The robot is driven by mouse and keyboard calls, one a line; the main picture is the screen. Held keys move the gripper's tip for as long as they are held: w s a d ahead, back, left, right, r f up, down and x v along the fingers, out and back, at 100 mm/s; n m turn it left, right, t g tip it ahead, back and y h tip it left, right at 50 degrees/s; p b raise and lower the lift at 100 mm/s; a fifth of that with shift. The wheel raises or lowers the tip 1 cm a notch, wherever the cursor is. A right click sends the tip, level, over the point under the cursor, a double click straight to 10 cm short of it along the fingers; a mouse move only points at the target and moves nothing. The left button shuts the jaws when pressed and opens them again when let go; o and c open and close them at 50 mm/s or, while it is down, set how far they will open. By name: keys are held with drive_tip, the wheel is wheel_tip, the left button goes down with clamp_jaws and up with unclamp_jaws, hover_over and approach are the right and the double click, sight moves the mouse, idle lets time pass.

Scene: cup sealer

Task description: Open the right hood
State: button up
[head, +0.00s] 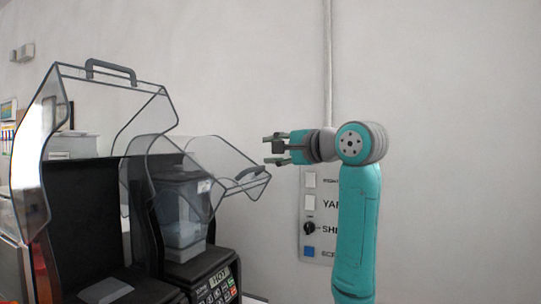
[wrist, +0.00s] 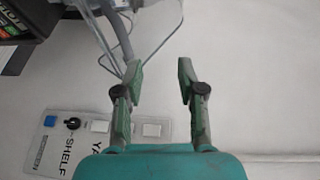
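The right hood (head: 218,158) is a clear cover with dark edges over the right machine, and it sits lower than the left hood. Its grey handle (head: 250,173) is at its front edge, on the right. In the wrist view the handle (wrist: 121,38) shows beside the left fingertip; whether they touch is unclear. My gripper (head: 269,150) is just above and to the right of the handle in the head view. Its fingers are apart, with nothing between them in the wrist view (wrist: 159,70).
The left hood (head: 100,100) stands raised high, its handle (head: 110,70) on top. Below the right hood are a clear container (head: 183,210) and a keypad panel (head: 215,288). A wall switch panel (head: 312,215) is behind my arm. The wall side at right is free.

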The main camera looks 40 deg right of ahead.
drive_tip(key=shift+s+a+r, duration=0.2)
drive_tip(key=shift+s+r, duration=0.55)
drive_tip(key=shift+s, duration=0.15)
